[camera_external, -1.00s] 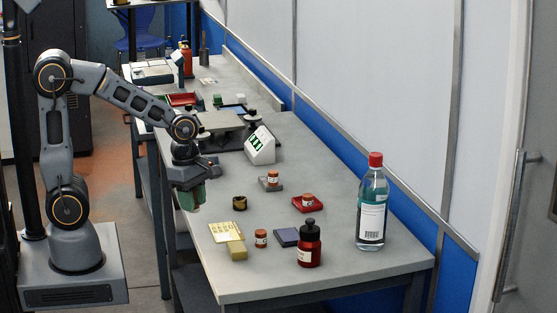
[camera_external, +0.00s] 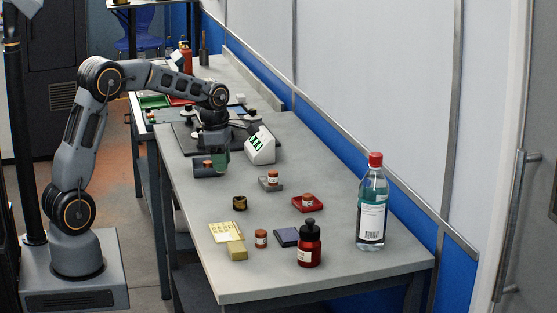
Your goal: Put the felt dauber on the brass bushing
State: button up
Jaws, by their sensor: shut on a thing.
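I cannot tell whether this piece touches the bench top. A short brass-coloured ring with a dark opening, apparently the brass bushing (camera_external: 239,203), stands on the bench below and to the right of my gripper in the picture. The bushing is clear of my gripper and nothing shows on top of it.
A white display box (camera_external: 261,148) stands right of my gripper. A jar on a grey block (camera_external: 270,184), a red tray (camera_external: 307,205), a yellow card (camera_external: 227,231), a small jar (camera_external: 261,238), a dark red bottle (camera_external: 309,247) and a tall clear bottle (camera_external: 372,205) stand around the bushing.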

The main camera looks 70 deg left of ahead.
send_over(242, 198)
jog(key=f, duration=0.6)
jog(key=shift+s+f+p, duration=0.1)
jog(key=shift+s+p, duration=0.2)
jog(key=shift+p, duration=0.05)
jog(key=shift+f, duration=1.5)
jog(key=shift+f, duration=0.1)
jog(key=shift+f, duration=0.15)
jog(key=o, duration=1)
